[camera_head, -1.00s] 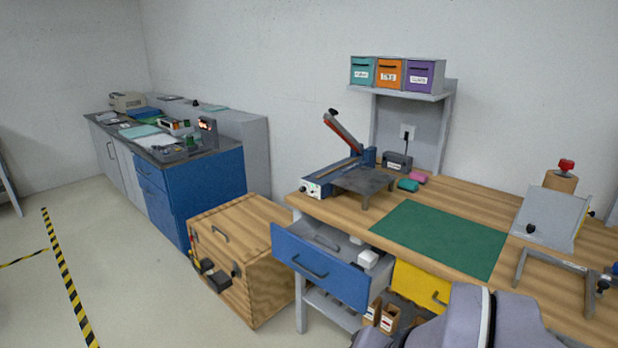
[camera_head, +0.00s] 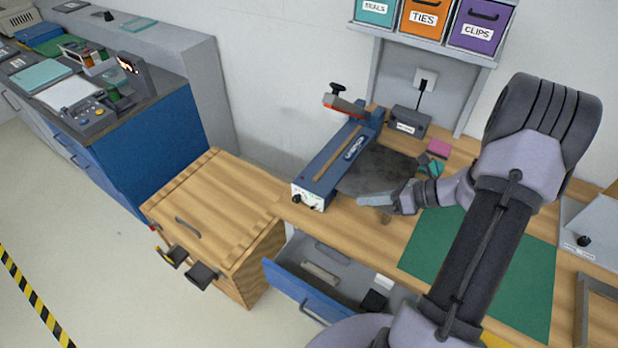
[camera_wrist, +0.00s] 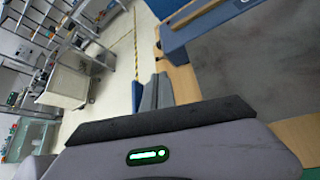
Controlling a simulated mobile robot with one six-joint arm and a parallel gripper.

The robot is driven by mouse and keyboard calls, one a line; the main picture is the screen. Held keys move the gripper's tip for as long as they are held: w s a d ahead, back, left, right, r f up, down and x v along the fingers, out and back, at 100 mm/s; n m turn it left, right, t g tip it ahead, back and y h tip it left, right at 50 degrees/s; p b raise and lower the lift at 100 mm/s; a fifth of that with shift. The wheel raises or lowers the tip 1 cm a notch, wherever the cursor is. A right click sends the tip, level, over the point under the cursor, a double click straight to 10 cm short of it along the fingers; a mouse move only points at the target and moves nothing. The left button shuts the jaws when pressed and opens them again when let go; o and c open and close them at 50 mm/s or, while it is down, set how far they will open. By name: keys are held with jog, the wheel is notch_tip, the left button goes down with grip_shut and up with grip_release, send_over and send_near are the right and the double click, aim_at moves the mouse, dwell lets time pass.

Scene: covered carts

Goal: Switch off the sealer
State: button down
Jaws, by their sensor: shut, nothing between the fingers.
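The sealer (camera_head: 338,158) is a long blue machine on the wooden bench. Its white front panel (camera_head: 307,197) has a dark knob. Its lever with the red section and black knob (camera_head: 338,88) appears raised at the back end. A dark metal platform (camera_head: 378,170) stands against its right side. My gripper (camera_head: 366,201) is shut and empty, above the platform's front edge, to the right of the panel and apart from it. The wrist view shows the sealer's blue body (camera_wrist: 205,25) at upper right, beyond my finger tips (camera_wrist: 151,84). The switch's position is too small to tell.
A blue drawer (camera_head: 308,292) hangs open below the bench front. A wooden crate (camera_head: 215,215) stands to the left. A green mat (camera_head: 510,260) lies under my arm. A grey box (camera_head: 408,121) and a pink block (camera_head: 438,148) sit behind the platform.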

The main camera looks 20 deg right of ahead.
aim_at(314, 207)
jog(key=b+x, duration=0.1)
jog(key=x, duration=0.3)
jog(key=b+x, duration=0.1)
jog(key=x, duration=0.4)
jog(key=b+x, duration=0.1)
jog(key=x, duration=0.3)
jog(key=shift+s+a+f, duration=0.15)
jog(key=shift+a+f, duration=0.05)
jog(key=shift+a, duration=0.3)
